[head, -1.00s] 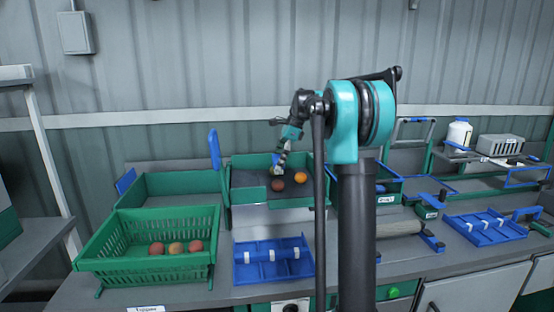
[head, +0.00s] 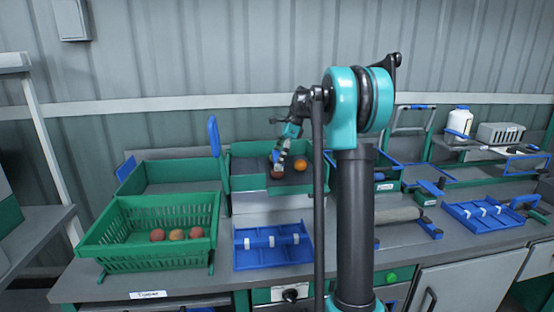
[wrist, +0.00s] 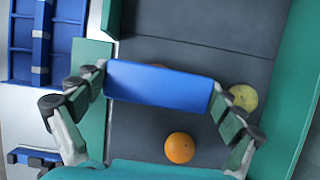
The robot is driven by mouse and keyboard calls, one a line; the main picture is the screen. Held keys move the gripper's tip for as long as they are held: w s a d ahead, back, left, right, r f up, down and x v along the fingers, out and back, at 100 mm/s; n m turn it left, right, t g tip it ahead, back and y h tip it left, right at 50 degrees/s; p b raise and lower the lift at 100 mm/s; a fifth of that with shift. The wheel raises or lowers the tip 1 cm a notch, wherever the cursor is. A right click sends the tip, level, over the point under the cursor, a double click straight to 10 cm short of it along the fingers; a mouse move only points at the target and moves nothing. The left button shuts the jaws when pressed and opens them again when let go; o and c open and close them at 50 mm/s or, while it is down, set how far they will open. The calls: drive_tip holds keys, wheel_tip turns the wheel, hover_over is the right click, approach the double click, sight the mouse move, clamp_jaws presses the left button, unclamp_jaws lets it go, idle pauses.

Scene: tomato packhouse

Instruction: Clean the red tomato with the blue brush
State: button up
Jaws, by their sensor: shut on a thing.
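My gripper (wrist: 160,88) is shut on the blue brush (wrist: 158,86), whose flat blue back spans the fingers in the wrist view. In the head view my gripper (head: 280,157) is over the green-walled tray (head: 247,150). The red tomato (head: 277,173) is directly below the gripper there. In the wrist view the brush hides nearly all of it, so I cannot tell whether the bristles touch it. An orange tomato (wrist: 179,148) lies close by on the dark tray floor. A yellow-green tomato (wrist: 242,97) is beside the right finger.
A green basket (head: 150,207) with several reddish tomatoes stands at the front left. A blue rack (head: 272,246) lies in front of the tray. Tray walls rise around the tomatoes. A grey roller (head: 398,215) and another blue rack (head: 484,214) are to the right.

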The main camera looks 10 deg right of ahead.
drive_tip(key=shift+f, duration=0.35)
idle(0.6)
drive_tip(key=shift+s, duration=0.15)
drive_tip(key=shift+s, duration=1)
drive_tip(key=shift+c, duration=0.7)
drive_tip(key=shift+w, duration=0.15)
drive_tip(key=shift+w+d, duration=0.1)
drive_tip(key=shift+w, duration=2)
drive_tip(key=shift+s, duration=0.2)
drive_tip(key=shift+s, duration=2)
drive_tip(key=shift+w, duration=0.1)
